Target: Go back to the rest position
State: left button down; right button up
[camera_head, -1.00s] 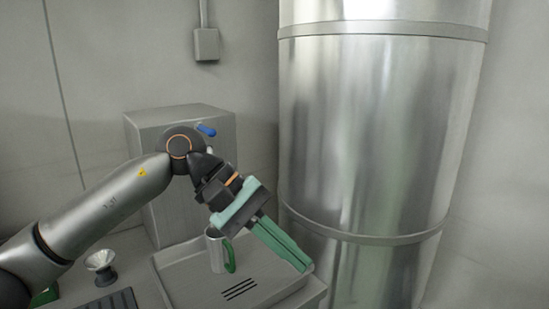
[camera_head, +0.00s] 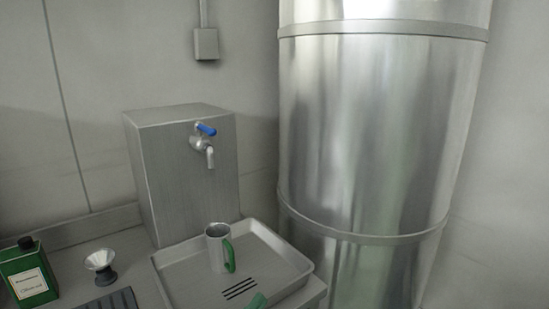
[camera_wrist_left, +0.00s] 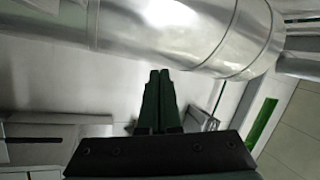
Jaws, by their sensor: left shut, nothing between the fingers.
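My left gripper shows only as a green fingertip (camera_head: 258,300) at the bottom edge of the head view, in front of the tray's front part. In the left wrist view its two dark green fingers (camera_wrist_left: 160,74) lie together, shut with nothing between them. The rest of my left arm is out of the head view. My right gripper is not in view.
A steel mug with a green handle (camera_head: 216,248) stands upright in the metal tray (camera_head: 170,260), below a blue-handled tap (camera_head: 203,140). A green can (camera_head: 28,275) and a small white funnel-shaped thing (camera_head: 100,260) stand left. A large steel tank (camera_head: 375,130) fills the right.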

pick_arm(q)
jog(key=s+a+f+n+g+y, duration=0.1)
jog(key=s+a+f+n+y, duration=0.1)
jog(key=a+f+n, duration=0.3)
jog(key=s+f+n+g+y, duration=0.1)
jog(key=s+f+n+y, duration=0.15)
jog(key=f, duration=0.35)
jog(key=s+a+f+n+g+y, duration=0.1)
jog(key=s+a+f+n+y, duration=0.25)
jog(key=f, duration=0.25)
jog(key=s+a+f+n+g+y, duration=0.1)
jog(key=s+a+f+n+g, duration=0.1)
jog(key=s+f, duration=0.4)
jog(key=s+a+f+n+g+y, duration=0.1)
jog(key=s+a+f+n+g, duration=0.1)
jog(key=s+f+n, duration=0.3)
jog(key=shift+s+a+f+g, duration=0.3)
jog(key=shift+s+f+g, duration=0.15)
jog(key=shift+s+g, duration=0.4)
